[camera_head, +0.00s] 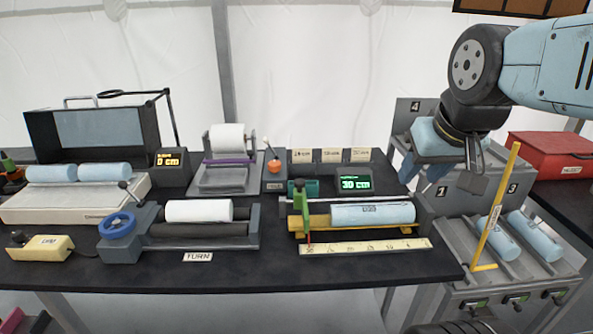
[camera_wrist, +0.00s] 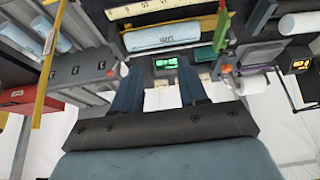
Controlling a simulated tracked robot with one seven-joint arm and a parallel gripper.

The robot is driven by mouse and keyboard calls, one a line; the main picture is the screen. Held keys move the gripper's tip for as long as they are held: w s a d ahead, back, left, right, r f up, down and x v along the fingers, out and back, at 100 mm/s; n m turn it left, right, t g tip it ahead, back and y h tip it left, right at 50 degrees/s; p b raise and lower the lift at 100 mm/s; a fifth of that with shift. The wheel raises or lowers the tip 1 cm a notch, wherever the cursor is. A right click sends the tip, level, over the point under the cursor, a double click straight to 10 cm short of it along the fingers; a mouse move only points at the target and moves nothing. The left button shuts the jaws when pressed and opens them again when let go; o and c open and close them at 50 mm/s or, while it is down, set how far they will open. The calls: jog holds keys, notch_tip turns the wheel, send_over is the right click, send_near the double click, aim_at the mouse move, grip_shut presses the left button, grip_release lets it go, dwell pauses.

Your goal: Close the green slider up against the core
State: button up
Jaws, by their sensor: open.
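The green slider (camera_head: 300,208) stands upright at the left end of a yellow measuring rail (camera_head: 318,222). The light blue core (camera_head: 372,213) lies along the rail to its right, with a gap between them. The wrist view, turned around, shows the slider (camera_wrist: 221,28) to the right of the core (camera_wrist: 165,37). My gripper (camera_head: 438,172) is open and empty, raised to the right of the core and apart from both. Its two dark blue fingers also show in the wrist view (camera_wrist: 159,88).
A cream scale strip (camera_head: 366,246) runs before the rail, and a display (camera_head: 354,183) behind it reads 30 cm. A rack (camera_head: 450,250) with blue cores and a yellow L-shaped rod (camera_head: 497,210) stand at right. A roller machine (camera_head: 190,235) stands left.

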jog(key=shift+a, duration=0.25)
jog(key=o, duration=0.3)
jog(key=shift+w+a+r, duration=0.15)
jog(key=shift+w, duration=0.1)
jog(key=n+g, duration=0.6)
jog(key=n, duration=0.3)
send_over(300, 180)
notch_tip(300, 180, down, 3)
notch_tip(300, 180, down, 14)
jog(key=shift+s+r, duration=0.1)
jog(key=shift+r, duration=0.1)
jog(key=shift+c, duration=0.3)
grip_shut()
